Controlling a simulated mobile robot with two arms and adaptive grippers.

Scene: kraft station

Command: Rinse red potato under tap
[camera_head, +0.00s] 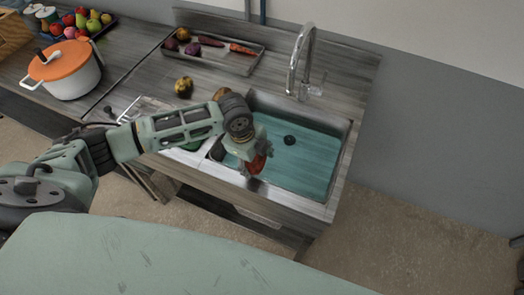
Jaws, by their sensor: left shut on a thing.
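My left gripper (254,163) is over the near left part of the sink (337,172), with its arm coming in from the left. It is shut on the red potato (259,165), which shows only in part at the fingers. The metal tap (306,43) stands at the back edge of the sink, with its spout curving over. The potato is apart from the tap, nearer to me and to the left. The basin looks teal inside, with a dark drain (290,140). I cannot tell whether water runs. My right gripper is not in view.
A yellowish potato (184,87) and a brown one (221,93) sit on the counter. A white pot with an orange lid (60,61) and a fruit tray (110,24) stand to the left.

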